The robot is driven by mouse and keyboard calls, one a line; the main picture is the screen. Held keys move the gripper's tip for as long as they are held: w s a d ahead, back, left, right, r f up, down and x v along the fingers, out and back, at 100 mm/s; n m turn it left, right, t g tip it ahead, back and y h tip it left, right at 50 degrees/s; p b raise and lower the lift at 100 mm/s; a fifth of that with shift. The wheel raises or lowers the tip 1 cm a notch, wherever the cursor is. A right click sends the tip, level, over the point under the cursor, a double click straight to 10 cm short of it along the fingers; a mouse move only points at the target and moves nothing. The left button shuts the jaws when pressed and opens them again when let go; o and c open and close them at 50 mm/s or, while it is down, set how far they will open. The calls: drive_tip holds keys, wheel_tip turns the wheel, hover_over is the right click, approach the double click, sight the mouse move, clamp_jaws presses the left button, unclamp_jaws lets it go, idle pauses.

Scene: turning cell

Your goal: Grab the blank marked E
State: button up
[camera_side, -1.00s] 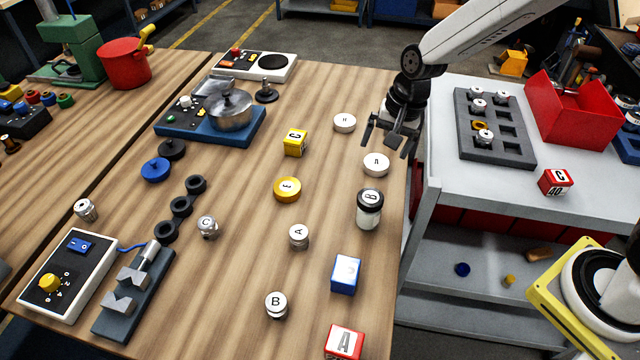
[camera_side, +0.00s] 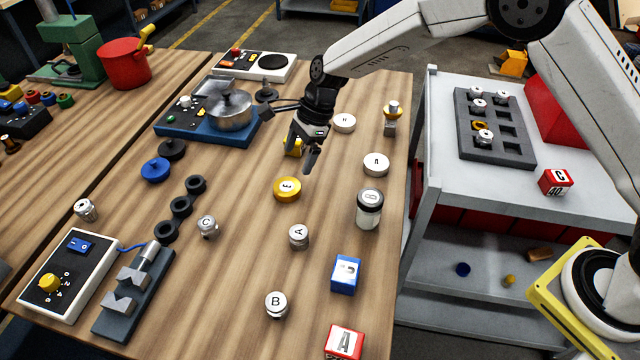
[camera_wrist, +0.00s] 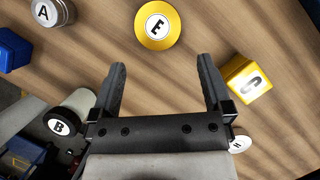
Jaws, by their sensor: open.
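The blank marked E (camera_side: 287,190) is a round yellow disc with a white label, lying flat on the wooden table. In the wrist view the E blank (camera_wrist: 158,25) lies just beyond my fingertips, roughly centred between them. My gripper (camera_side: 302,160) is above the table near the E blank, on its far side in the side view. My gripper also shows in the wrist view (camera_wrist: 161,66), with its fingers spread and nothing between them. The yellow cube (camera_side: 293,147) is partly hidden behind my gripper in the side view.
The yellow cube (camera_wrist: 245,82) is right of my fingers in the wrist view. White discs (camera_side: 376,164) and a black-topped jar (camera_side: 369,210) stand to the right. The silver blank marked A (camera_side: 298,236) stands nearer. Bare table surrounds the E blank.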

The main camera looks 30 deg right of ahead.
sight(287, 186)
drive_tip(key=shift+x, duration=1.3)
drive_tip(key=shift+x, duration=2.55)
drive_tip(key=shift+s+a, duration=0.1)
drive_tip(key=shift+r, duration=0.15)
clamp_jaws()
